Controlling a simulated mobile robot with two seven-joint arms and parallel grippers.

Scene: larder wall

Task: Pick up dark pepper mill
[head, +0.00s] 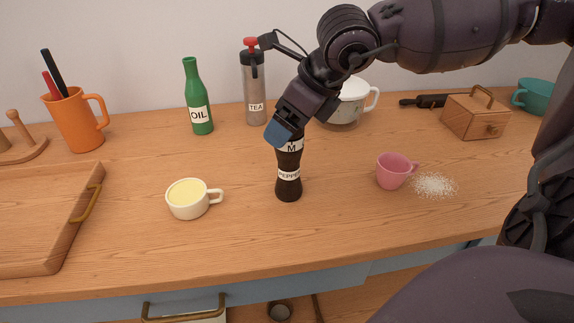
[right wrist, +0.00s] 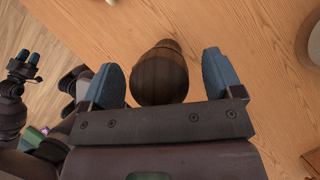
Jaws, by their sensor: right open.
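The dark pepper mill (head: 289,186) stands upright on the wooden counter, with a white label reading PEPPER. My right gripper (head: 283,134) is at its top, pointing down, and hides the upper end of the mill in the head view. In the right wrist view the mill's round brown top (right wrist: 159,76) sits between the two blue fingers of my right gripper (right wrist: 162,80). The fingers are open, with a gap on each side of the mill.
A cup of yellow liquid (head: 187,210) stands left of the mill and a pink cup (head: 391,172) right, beside spilled white grains (head: 434,185). Behind stand a green oil bottle (head: 194,90), a tea flask (head: 256,95) and a white pot (head: 350,104). A wooden tray (head: 35,261) lies left.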

